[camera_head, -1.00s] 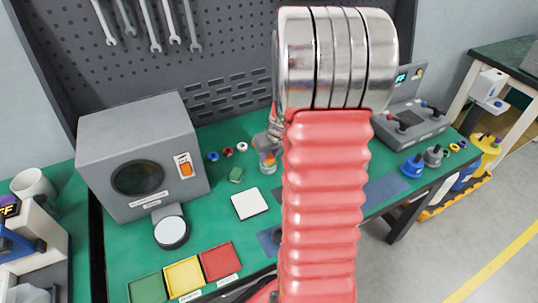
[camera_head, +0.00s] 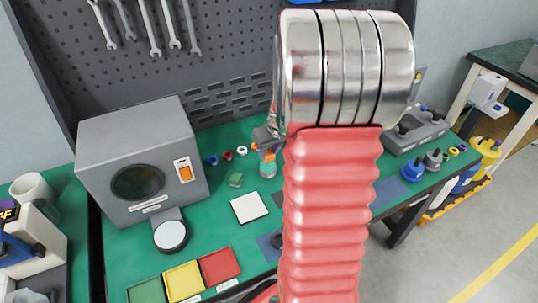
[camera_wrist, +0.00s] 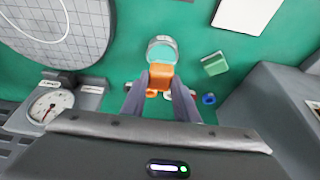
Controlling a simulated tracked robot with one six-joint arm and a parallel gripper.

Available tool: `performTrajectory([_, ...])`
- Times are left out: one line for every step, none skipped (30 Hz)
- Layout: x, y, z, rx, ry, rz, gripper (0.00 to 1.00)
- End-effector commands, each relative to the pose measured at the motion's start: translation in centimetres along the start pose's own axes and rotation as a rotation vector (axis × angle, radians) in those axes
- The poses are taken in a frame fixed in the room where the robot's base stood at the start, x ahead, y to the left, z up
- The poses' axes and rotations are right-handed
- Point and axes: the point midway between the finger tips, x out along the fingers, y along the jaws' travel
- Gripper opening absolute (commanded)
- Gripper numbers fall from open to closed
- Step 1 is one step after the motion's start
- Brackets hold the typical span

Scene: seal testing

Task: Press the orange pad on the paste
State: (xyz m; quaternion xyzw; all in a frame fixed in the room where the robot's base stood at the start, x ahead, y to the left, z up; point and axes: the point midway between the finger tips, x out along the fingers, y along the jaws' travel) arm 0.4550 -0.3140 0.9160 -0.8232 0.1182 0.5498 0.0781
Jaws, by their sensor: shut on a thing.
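My gripper (camera_wrist: 158,88) is shut on the orange pad (camera_wrist: 158,79), which sits between its two fingertips. In the head view, my gripper (camera_head: 266,142) is small and partly hidden behind my arm, with the orange pad (camera_head: 268,154) at its tips. A small round jar (camera_wrist: 161,43) with a pale rim shows just beyond the pad in the wrist view. In the head view, the jar (camera_head: 267,170) stands on the green bench just below the pad. I cannot tell whether pad and jar touch.
A white tile (camera_head: 249,207) and a green block (camera_head: 236,180) lie near the jar. Small coloured rings (camera_head: 227,156) lie behind. Green, yellow and red trays (camera_head: 219,266) line the front. A grey box (camera_head: 140,165) stands left, a round gauge (camera_wrist: 50,105) in the wrist view.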

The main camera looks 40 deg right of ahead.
Motion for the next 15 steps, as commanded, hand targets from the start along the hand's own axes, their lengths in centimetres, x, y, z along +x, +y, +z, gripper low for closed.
performTrajectory([-0.3, 0.0, -0.1, 0.0, 0.001, 0.001, 0.1])
performTrajectory([-0.5, 0.0, -0.2, 0.0, 0.001, 0.0, 0.1])
performTrajectory([-0.7, 0.0, -0.3, 0.001, 0.0, 0.0, 0.1])
performTrajectory([-0.8, 0.0, -0.3, 0.001, 0.0, 0.0, 0.1])
performTrajectory([-1.0, 0.0, -0.4, 0.001, 0.0, 0.0, 0.1])
performTrajectory([-1.2, 0.0, -0.5, 0.001, 0.001, 0.0, 0.1])
performTrajectory([-1.3, 0.0, -0.6, 0.0, 0.001, 0.0, 0.1])
performTrajectory([-1.5, 0.0, -0.7, 0.0, 0.002, 0.001, 0.1])
performTrajectory([-1.7, 0.0, -0.7, 0.0, 0.001, 0.0, 0.1])
performTrajectory([-1.9, 0.0, -0.8, 0.0, 0.001, 0.0, 0.1])
performTrajectory([-2.0, 0.0, -0.8, 0.0, 0.001, 0.0, 0.1])
performTrajectory([-2.2, 0.0, -0.9, 0.0, 0.001, 0.0, 0.1])
performTrajectory([-2.4, 0.0, -1.0, 0.001, 0.001, 0.001, 0.1])
performTrajectory([-2.5, 0.0, -1.1, 0.001, 0.001, 0.001, 0.1])
performTrajectory([-2.7, 0.0, -1.1, 0.001, 0.001, 0.001, 0.1])
